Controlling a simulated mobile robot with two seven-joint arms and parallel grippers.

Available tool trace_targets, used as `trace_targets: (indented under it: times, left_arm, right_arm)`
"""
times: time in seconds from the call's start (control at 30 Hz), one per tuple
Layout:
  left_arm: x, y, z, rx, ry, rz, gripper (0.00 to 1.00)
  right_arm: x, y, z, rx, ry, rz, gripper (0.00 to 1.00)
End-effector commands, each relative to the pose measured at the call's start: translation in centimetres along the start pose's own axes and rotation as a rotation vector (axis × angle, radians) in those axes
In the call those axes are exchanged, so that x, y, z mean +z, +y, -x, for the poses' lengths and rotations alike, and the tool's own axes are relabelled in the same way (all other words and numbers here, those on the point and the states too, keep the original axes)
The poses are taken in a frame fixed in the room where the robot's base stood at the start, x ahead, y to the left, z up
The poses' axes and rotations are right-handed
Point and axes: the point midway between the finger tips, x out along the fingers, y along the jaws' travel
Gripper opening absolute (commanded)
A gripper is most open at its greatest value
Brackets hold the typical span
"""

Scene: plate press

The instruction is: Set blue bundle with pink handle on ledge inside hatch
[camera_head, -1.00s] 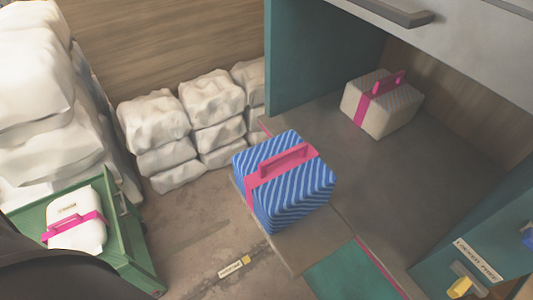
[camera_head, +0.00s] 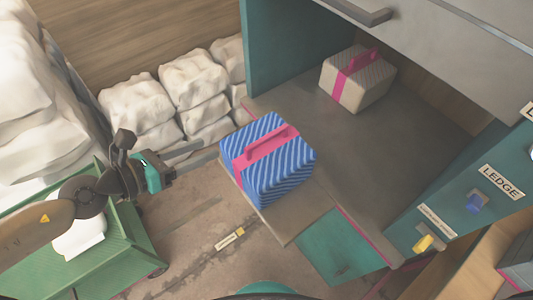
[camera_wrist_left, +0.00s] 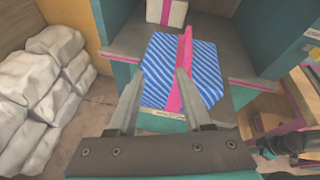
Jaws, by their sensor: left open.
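The blue striped bundle (camera_head: 285,180) with a pink strap and pink handle (camera_head: 272,143) sits upright on a grey projecting board (camera_head: 290,226) at the front of the open hatch. The grey ledge surface (camera_head: 370,170) runs back from it inside the hatch. My left gripper (camera_head: 207,153) is open and empty, left of the bundle, with its fingers pointing at it. In the left wrist view the bundle (camera_wrist_left: 207,75) shows beyond and between the open fingers (camera_wrist_left: 157,88), apparently apart from them. A dark part at the right of that view may be my right gripper (camera_wrist_left: 285,145); its jaws are unclear.
A beige bundle (camera_head: 362,88) with a pink handle sits deeper inside the hatch. White sacks (camera_head: 150,110) are stacked at left. A green cart (camera_head: 120,255) holding a white bundle stands at lower left. A teal panel with a LEDGE label (camera_head: 500,182) is at right.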

Motion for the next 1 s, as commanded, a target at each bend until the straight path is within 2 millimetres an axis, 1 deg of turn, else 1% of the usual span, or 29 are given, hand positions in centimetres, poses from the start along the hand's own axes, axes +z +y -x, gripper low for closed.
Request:
trace_targets:
  times: [0.03,0.13,0.27,0.37,0.67,1.0]
  left_arm:
    - [0.8,-1.4,0.5,-0.034,0.012,-0.086,0.5]
    - [1.5,-3.2,1.0,-0.078,0.024,-0.203,0.5]
    - [1.9,-4.1,1.0,-0.1,0.029,-0.263,0.5]
    - [2.0,-4.2,0.4,-0.099,0.025,-0.268,0.5]
    - [1.9,-4.4,-2.9,-0.098,0.025,-0.263,0.5]
    - [1.6,-4.9,-7.4,-0.098,0.025,-0.261,0.5]
  right_arm:
    - [0.0,0.0,0.3,0.0,-0.001,0.0,0.0]
    - [0.0,0.0,0.5,0.0,-0.001,0.0,0.0]
    - [0.0,0.0,0.7,-0.001,-0.001,0.0,0.0]
    - [-0.1,0.0,1.0,-0.001,-0.001,0.0,0.0]
    - [-0.2,-0.1,2.0,-0.002,0.0,0.001,0.0]
    - [-0.2,-0.2,2.4,-0.004,0.0,0.001,0.0]
